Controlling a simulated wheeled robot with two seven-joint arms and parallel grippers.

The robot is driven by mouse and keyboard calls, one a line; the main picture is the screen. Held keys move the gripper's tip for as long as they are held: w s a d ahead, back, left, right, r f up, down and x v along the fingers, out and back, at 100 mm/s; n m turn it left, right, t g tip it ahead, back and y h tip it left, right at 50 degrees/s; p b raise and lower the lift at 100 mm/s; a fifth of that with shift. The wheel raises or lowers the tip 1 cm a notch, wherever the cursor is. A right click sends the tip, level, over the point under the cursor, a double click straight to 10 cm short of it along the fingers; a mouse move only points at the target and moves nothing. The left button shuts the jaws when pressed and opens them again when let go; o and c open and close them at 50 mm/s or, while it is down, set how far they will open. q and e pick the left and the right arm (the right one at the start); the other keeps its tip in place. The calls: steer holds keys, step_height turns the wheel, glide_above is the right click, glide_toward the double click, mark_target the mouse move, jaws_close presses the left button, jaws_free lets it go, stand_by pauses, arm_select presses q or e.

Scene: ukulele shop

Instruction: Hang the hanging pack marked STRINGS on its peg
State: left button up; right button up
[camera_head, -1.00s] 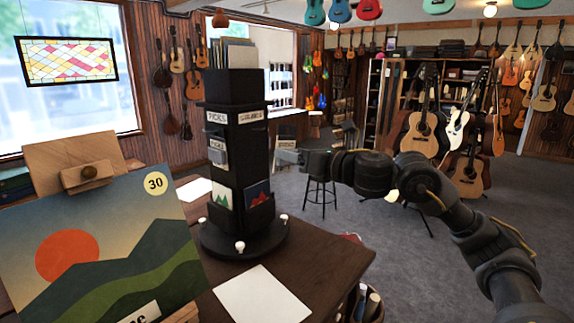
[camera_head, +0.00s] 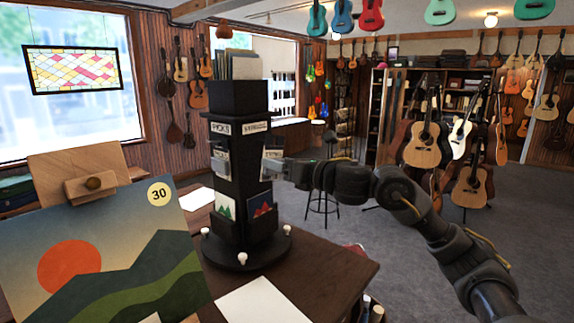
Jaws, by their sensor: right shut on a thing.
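A dark display tower (camera_head: 238,105) stands on the counter, with a PICKS label (camera_head: 220,128) on its left face and a label that seems to read STRINGS (camera_head: 256,127) on its right face. My right gripper (camera_head: 275,163) is shut on a small pale pack (camera_head: 272,145), held upright just below the right label, at the edge of that face. The peg is hidden, and I cannot tell whether the pack touches it. My left gripper is out of view.
Another pack (camera_head: 220,162) hangs under PICKS. Cards (camera_head: 262,207) fill the lower pockets, and knobs ring the round base (camera_head: 225,248). A painting marked 30 (camera_head: 110,250) stands at front left. White paper (camera_head: 258,300) lies on the counter (camera_head: 325,272).

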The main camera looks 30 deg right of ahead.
steer(key=f+b+x, duration=0.1)
steer(key=x, duration=0.5)
stand_by(0.6)
steer(key=shift+w+f, duration=0.1)
steer(key=shift+f, duration=0.05)
stand_by(0.5)
steer(key=o, duration=1.2)
